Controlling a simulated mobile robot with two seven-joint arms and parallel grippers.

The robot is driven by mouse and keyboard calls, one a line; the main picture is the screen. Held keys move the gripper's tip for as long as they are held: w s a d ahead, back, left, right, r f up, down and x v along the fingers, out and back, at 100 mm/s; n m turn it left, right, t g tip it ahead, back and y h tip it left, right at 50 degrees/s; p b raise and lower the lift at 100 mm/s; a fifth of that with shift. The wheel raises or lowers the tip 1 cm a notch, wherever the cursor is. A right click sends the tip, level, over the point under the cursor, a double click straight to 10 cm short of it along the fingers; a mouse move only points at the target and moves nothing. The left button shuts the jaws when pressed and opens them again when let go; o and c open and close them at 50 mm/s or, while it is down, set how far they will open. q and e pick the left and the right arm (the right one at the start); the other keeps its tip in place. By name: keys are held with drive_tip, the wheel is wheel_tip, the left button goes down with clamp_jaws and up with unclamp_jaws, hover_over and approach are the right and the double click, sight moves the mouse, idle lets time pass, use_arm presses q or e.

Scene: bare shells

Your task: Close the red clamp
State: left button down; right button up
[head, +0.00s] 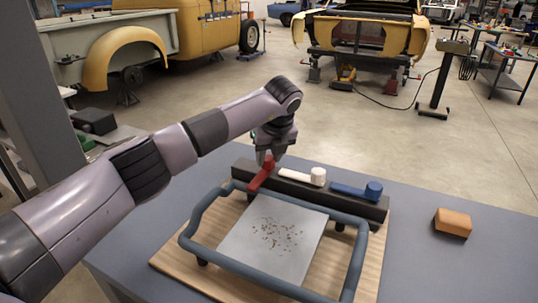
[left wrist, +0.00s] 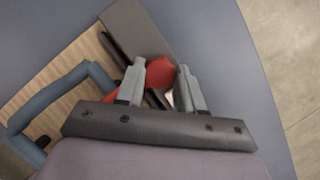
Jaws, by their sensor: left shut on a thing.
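The red clamp (head: 261,176) sits at the left end of a dark rail (head: 240,170) behind a framed panel. Its arm slants across the rail toward the lower left, over the blue-grey frame (head: 207,205). My left gripper (head: 267,157) points down and is shut on the red clamp. In the left wrist view the clamp's red knob (left wrist: 160,72) shows between the two fingers (left wrist: 160,78). The white clamp (head: 296,175) and the blue clamp (head: 353,189) lie along the rail to its right. My right gripper is not in view.
A speckled grey sheet (head: 258,262) lies inside the frame on a wooden board (head: 175,262). An orange-brown block (head: 453,222) rests on the grey table (head: 425,265) at the right. The table around the block is clear. Vehicles and stands are on the floor beyond.

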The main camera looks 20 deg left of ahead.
use_arm(q)
drive_tip(key=shift+r, duration=0.1)
drive_tip(key=c, duration=0.7)
unclamp_jaws()
drive_tip(key=b+v, duration=0.1)
drive_tip(key=v, duration=0.6)
drive_tip(key=shift+s, duration=0.1)
